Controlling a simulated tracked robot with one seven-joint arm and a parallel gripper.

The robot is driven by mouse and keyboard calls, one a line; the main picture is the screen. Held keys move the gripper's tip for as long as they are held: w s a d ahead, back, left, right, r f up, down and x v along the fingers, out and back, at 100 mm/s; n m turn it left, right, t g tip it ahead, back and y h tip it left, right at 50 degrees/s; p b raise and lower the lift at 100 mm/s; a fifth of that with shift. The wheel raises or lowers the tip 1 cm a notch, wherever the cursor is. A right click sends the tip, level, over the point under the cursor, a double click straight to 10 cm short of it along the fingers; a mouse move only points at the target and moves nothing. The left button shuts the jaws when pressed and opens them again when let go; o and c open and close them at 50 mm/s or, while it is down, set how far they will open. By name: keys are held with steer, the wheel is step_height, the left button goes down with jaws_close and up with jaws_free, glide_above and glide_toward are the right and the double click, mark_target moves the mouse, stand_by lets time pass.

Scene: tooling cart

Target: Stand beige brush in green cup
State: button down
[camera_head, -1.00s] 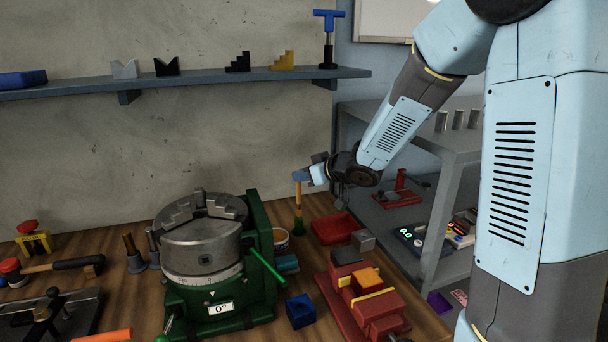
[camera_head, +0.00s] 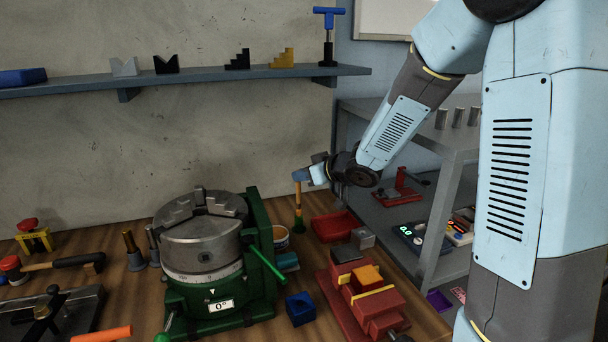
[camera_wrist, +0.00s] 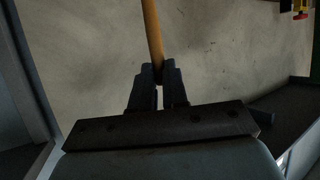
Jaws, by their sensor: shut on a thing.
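My gripper (camera_head: 303,174) is shut on the upper end of a brush (camera_head: 298,193) with a tan handle. The brush hangs upright, its lower end down near the bench top behind the green machine; whether it touches the bench I cannot tell. In the wrist view the tan handle (camera_wrist: 152,35) runs up from between the two dark fingers (camera_wrist: 159,79). A pale round container (camera_head: 281,238) stands just left of the brush, partly hidden by the machine.
The green machine with its grey chuck (camera_head: 203,245) stands left of the brush. A red tray (camera_head: 334,226) lies to the right, with a red vise (camera_head: 368,303) in front. A blue block (camera_head: 301,309) sits nearer. A wall shelf (camera_head: 200,82) runs above; a grey rack stands right.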

steer(key=shift+f, duration=2.3)
stand_by(2.3)
steer(key=c, duration=0.7)
jaws_free()
steer(key=shift+o, duration=0.2)
steer(key=shift+r, duration=0.1)
steer(key=shift+r, duration=2.95)
